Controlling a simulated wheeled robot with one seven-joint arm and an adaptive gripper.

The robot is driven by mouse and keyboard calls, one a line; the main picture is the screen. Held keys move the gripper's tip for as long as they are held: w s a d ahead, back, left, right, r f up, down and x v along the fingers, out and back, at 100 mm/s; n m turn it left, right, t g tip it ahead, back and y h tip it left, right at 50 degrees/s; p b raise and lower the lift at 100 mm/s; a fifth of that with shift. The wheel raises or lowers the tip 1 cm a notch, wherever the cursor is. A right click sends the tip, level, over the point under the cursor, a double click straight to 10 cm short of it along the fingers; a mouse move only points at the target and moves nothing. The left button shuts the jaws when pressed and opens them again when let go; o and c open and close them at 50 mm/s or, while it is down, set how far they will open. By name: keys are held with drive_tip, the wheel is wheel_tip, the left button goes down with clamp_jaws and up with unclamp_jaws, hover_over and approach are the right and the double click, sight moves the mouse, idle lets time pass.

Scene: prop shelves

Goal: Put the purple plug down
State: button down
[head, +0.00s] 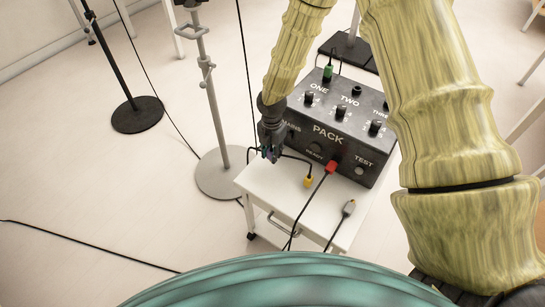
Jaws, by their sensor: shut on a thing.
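My gripper (270,148) points down in front of the left part of the black box, at the left side of the small white table. It is shut on the purple plug (273,156), of which only a small bit shows at the fingertips. A dark cable runs from near the plug to the right. I cannot tell how high the plug is above the table, or whether it touches it. The white table (268,187) has a bare patch at its front left.
The black box (327,158), marked PACK, fills the back of the table. A green plug (327,72) stands on its top. A red plug (331,167) is at its front. A yellow plug (307,181) and a grey plug (349,208) lie on the table. A stand (215,178) is at left.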

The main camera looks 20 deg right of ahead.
drive_tip(key=shift+f, duration=1.65)
drive_tip(key=shift+f, duration=0.1)
drive_tip(key=c, duration=1.2)
unclamp_jaws()
drive_tip(key=shift+o, duration=0.2)
wheel_tip(320, 180, up, 12)
drive_tip(key=shift+r, duration=0.1)
